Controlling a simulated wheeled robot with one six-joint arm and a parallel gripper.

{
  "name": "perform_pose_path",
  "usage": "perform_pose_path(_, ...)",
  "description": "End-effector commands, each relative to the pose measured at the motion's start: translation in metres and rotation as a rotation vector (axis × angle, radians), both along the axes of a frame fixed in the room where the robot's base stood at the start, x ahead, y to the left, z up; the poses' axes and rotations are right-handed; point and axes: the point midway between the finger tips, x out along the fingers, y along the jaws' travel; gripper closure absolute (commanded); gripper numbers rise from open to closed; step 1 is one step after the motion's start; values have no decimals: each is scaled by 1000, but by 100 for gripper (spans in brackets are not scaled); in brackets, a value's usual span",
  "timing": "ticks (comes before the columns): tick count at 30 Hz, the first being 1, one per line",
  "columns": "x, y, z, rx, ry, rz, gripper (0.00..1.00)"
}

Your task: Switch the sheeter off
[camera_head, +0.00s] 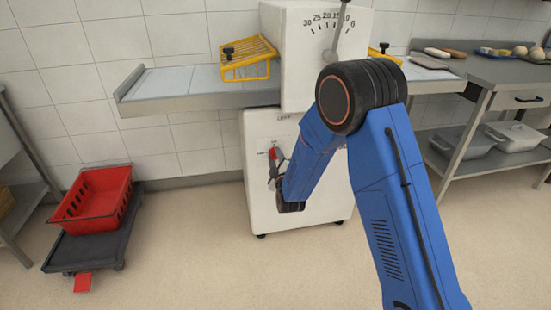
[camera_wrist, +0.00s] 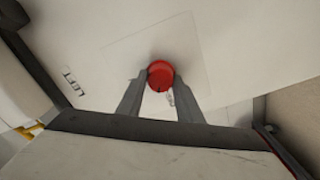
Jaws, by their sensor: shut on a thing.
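The sheeter (camera_head: 320,190) is a white machine with a dial scale on its upper part and a conveyor table on its left. A red knob (camera_wrist: 160,75) sits on a pale plate on its front. The knob also shows as a small red spot in the head view (camera_head: 273,153). My gripper (camera_wrist: 160,82) has its two fingertips on either side of the red knob and is shut on it. In the head view my blue arm hides part of the sheeter's front, and the gripper (camera_head: 274,160) shows only small. The knob's setting marks are hard to read.
A red crate (camera_head: 95,200) sits on a dark dolly (camera_head: 85,248) at the lower left. The sheeter's left table (camera_head: 190,102) juts out above the floor. A steel bench (camera_head: 490,72) with trays stands at the right. The floor between dolly and sheeter is clear.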

Motion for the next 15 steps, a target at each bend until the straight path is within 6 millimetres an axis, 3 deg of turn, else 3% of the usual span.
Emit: perform_pose_path(15,0,1,-2,-391,-113,1,90)
